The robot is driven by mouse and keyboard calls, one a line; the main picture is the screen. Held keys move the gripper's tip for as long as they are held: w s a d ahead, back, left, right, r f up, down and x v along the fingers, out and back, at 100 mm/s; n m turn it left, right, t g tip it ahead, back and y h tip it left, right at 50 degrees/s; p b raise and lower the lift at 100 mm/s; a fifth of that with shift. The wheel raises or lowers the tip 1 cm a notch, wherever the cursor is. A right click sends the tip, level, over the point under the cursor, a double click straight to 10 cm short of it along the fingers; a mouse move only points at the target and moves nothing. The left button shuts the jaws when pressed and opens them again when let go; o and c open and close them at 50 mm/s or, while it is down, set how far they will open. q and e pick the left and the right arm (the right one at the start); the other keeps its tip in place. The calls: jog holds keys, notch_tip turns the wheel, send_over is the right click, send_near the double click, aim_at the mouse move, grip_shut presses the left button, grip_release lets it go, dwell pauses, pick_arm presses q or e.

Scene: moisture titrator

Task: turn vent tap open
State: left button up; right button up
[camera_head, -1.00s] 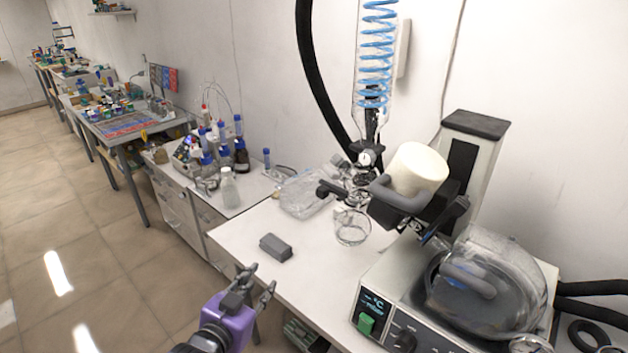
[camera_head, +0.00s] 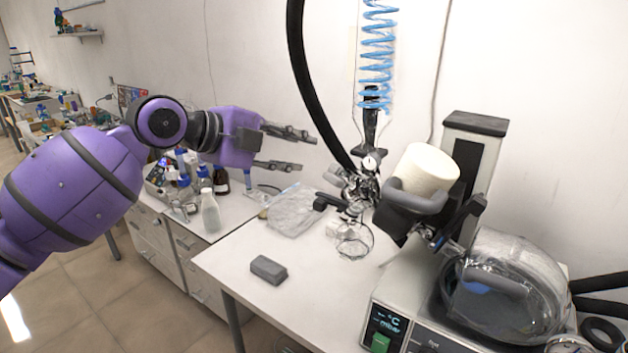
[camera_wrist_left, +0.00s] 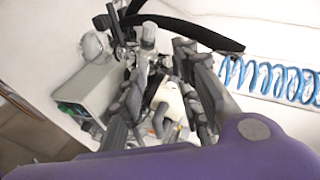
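The vent tap is too small to pick out with certainty. The glass fittings (camera_head: 362,187) with a small round gauge (camera_head: 369,162) sit below the blue-coiled condenser (camera_head: 376,55); a black handle-like part (camera_head: 330,201) sticks out to their left. My left gripper (camera_head: 303,151) is open and empty, left of the fittings and apart from them, with its fingers pointing right. In the left wrist view the open fingers show dark in the middle, with the glassware (camera_wrist_left: 148,40) beyond them. My right gripper is in neither view.
The rotary evaporator (camera_head: 478,165), with its cream motor housing and clear-lidded bath (camera_head: 512,285), stands at right. A grey block (camera_head: 268,269) lies on the white table (camera_head: 230,262). A black hose (camera_head: 310,90) hangs behind my gripper. Bottles (camera_head: 210,211) stand on the left bench.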

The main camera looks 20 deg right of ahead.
aim_at(329, 178)
pick_arm(q)
jog(key=d+f+m, duration=0.1)
jog(key=d+f, duration=0.1)
jog(key=d+f+m+g, duration=0.1)
jog(key=d+f, duration=0.1)
jog(key=d+f+m+p, duration=0.1)
jog(key=d+f+m, duration=0.1)
jog(key=shift+s+d+g, duration=0.15)
jog(key=shift+s+g, duration=0.15)
jog(key=shift+g, duration=0.1)
jog(key=shift+c, duration=0.2)
grip_shut()
